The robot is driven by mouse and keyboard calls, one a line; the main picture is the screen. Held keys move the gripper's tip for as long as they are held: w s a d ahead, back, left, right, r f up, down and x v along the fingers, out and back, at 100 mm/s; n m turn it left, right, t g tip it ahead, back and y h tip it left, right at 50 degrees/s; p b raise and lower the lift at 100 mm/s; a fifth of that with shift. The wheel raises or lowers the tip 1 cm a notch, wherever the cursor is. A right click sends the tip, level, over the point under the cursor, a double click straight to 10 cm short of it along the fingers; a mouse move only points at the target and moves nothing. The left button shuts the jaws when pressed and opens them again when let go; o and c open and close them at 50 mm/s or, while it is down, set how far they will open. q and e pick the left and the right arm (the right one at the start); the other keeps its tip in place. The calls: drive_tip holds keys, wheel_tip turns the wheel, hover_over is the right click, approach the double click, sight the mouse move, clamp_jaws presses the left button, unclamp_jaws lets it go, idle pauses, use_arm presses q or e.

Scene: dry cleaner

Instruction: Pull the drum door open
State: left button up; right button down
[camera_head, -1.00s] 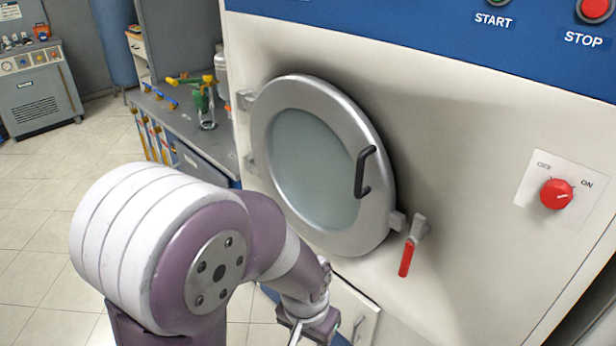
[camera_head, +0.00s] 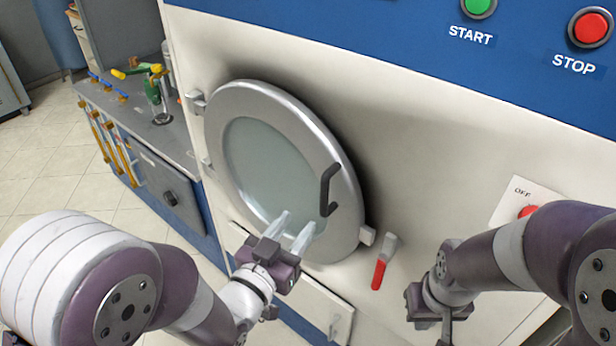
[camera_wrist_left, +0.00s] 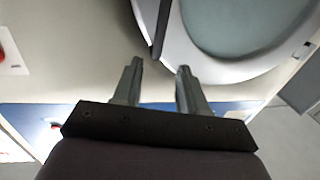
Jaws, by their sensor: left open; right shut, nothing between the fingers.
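The round drum door (camera_head: 222,115) has a silver rim and a pale glass window, and it sits closed against the machine front. Its black bar handle (camera_head: 328,190) is on the right side of the rim. My left gripper (camera_head: 297,222) is open and empty, in front of the door's lower part, below and left of the handle. In the left wrist view, the dark handle (camera_wrist_left: 160,30) shows just beyond the open fingertips (camera_wrist_left: 159,66), not between them. My right gripper (camera_head: 446,325) is shut and empty, low at the right, away from the door.
A latch with a red lever (camera_head: 379,274) hangs down right of the door. Hinges (camera_head: 196,102) are on the door's left. A red OFF knob (camera_head: 528,211) is partly hidden by my right arm. A workbench (camera_head: 170,140) stands at the left.

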sight(323, 191)
use_arm(q)
drive_tip(key=p+x, duration=0.2)
drive_tip(key=x, duration=0.9)
drive_tip(key=shift+d, duration=0.1)
drive_tip(key=shift+w+d+r+p, duration=0.1)
drive_tip(key=shift+w+d+p, duration=0.15)
drive_tip(key=shift+w+p, duration=0.05)
drive_tip(key=shift+w, duration=0.15)
clamp_jaws()
